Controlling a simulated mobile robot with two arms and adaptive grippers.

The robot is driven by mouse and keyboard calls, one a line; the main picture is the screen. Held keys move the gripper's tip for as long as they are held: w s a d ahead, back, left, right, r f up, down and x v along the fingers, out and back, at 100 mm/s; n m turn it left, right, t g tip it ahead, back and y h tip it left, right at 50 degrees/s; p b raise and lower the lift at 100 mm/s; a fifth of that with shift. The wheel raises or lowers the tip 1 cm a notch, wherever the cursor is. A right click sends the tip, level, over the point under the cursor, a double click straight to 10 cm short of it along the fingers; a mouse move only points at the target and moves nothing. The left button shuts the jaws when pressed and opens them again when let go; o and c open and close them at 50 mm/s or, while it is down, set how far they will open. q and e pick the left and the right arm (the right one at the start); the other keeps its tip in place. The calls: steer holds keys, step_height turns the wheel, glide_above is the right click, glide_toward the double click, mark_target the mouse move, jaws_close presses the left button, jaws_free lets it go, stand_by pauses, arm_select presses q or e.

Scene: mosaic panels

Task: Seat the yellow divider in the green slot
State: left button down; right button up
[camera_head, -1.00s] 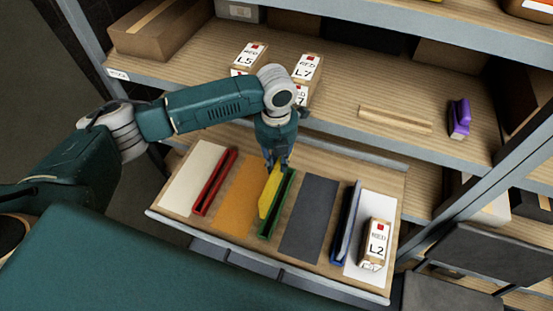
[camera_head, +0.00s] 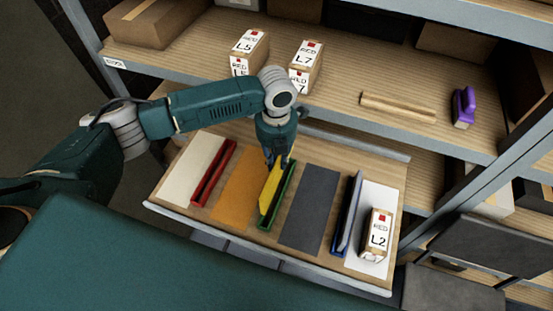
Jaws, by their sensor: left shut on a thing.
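The yellow divider (camera_head: 268,189) is a thin upright plate over the pulled-out drawer. My left gripper (camera_head: 275,162) is shut on its upper far end. The green slot (camera_head: 287,192) is a narrow green channel running front to back in the drawer. The divider stands along the channel and appears to be at or just inside its left side. I cannot tell how deep its lower edge sits. My right gripper is not in view.
The drawer (camera_head: 160,203) also holds a red slot (camera_head: 213,176), a blue slot (camera_head: 346,214) with a divider, coloured mats and an L2 box (camera_head: 377,234). The shelf behind holds boxes L5 (camera_head: 247,47) and L7 (camera_head: 305,62), a wooden stick (camera_head: 398,107) and a purple object (camera_head: 463,106).

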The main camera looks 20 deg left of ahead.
arm_select(q)
steer(key=shift+p, duration=0.35)
stand_by(0.5)
steer(key=shift+p, duration=0.55)
stand_by(0.6)
steer(key=shift+f+b, duration=3.35)
steer(key=shift+f, duration=2.15)
steer(key=c, duration=1.5)
jaws_free()
steer(key=shift+r, duration=0.1)
step_height(320, 180, up, 12)
steer(key=shift+f, duration=0.1)
